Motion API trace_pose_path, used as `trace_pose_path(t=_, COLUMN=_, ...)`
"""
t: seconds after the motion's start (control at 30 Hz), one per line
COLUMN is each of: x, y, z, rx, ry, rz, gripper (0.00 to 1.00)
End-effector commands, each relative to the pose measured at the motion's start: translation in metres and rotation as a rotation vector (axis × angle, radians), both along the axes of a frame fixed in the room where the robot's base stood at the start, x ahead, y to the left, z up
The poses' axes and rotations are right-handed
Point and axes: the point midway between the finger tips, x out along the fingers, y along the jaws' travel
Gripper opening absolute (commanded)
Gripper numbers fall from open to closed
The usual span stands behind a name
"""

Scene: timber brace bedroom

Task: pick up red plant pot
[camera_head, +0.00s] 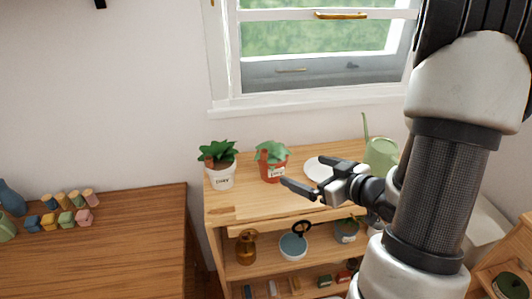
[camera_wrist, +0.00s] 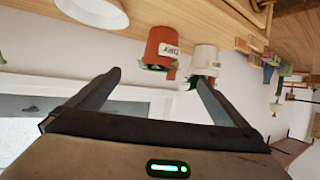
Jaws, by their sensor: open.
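The red plant pot (camera_head: 271,171) stands upright on the wooden shelf top (camera_head: 235,207) below the window, with a green plant in it and a pale label. In the wrist view the red pot (camera_wrist: 161,45) appears upside down, ahead of the space between my fingers, and its label shows letters. My gripper (camera_head: 305,174) is open and empty. In the head view it is at the right of the red pot, near a white plate (camera_head: 316,169), with a gap to the pot. The wrist view also shows the open fingers (camera_wrist: 155,80).
A white plant pot (camera_head: 221,177) stands left of the red one, close by. A green watering can (camera_head: 381,154) stands at the right of the shelf top. Lower shelves hold a blue-white pot (camera_head: 293,245) and an amber vessel (camera_head: 247,247). The wall and window (camera_head: 315,50) are behind.

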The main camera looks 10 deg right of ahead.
Motion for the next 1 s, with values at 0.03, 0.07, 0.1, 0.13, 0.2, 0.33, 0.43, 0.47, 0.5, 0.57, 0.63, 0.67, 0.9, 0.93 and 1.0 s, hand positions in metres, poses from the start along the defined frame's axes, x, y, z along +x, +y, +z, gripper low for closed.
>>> trace_pose_path(t=0.03, x=0.003, y=0.004, z=-0.004, rx=0.009, ry=-0.001, rz=0.008, gripper=0.99)
trace_pose_path(t=0.07, x=0.006, y=0.006, z=-0.005, rx=0.010, ry=-0.004, rz=0.011, gripper=0.99)
trace_pose_path(t=0.1, x=0.012, y=0.010, z=-0.007, rx=0.012, ry=-0.004, rz=0.013, gripper=0.99)
trace_pose_path(t=0.13, x=0.016, y=0.012, z=-0.010, rx=0.012, ry=-0.004, rz=0.014, gripper=0.99)
trace_pose_path(t=0.2, x=0.030, y=0.018, z=-0.015, rx=0.011, ry=-0.005, rz=0.013, gripper=0.99)
trace_pose_path(t=0.33, x=0.054, y=0.030, z=-0.026, rx=0.010, ry=-0.004, rz=0.013, gripper=0.99)
trace_pose_path(t=0.43, x=0.072, y=0.038, z=-0.034, rx=0.010, ry=-0.004, rz=0.012, gripper=0.99)
trace_pose_path(t=0.47, x=0.076, y=0.040, z=-0.036, rx=0.010, ry=-0.004, rz=0.011, gripper=0.99)
trace_pose_path(t=0.5, x=0.082, y=0.044, z=-0.039, rx=0.010, ry=-0.004, rz=0.011, gripper=0.99)
trace_pose_path(t=0.57, x=0.089, y=0.046, z=-0.042, rx=0.009, ry=-0.004, rz=0.010, gripper=0.99)
trace_pose_path(t=0.63, x=0.095, y=0.049, z=-0.044, rx=0.009, ry=-0.006, rz=0.008, gripper=0.99)
trace_pose_path(t=0.67, x=0.097, y=0.049, z=-0.044, rx=0.009, ry=-0.006, rz=0.008, gripper=0.99)
trace_pose_path(t=0.9, x=0.115, y=0.058, z=-0.051, rx=0.008, ry=-0.005, rz=0.010, gripper=0.99)
trace_pose_path(t=0.93, x=0.120, y=0.060, z=-0.053, rx=0.008, ry=-0.005, rz=0.010, gripper=0.99)
trace_pose_path(t=1.0, x=0.129, y=0.064, z=-0.056, rx=0.009, ry=-0.004, rz=0.010, gripper=0.99)
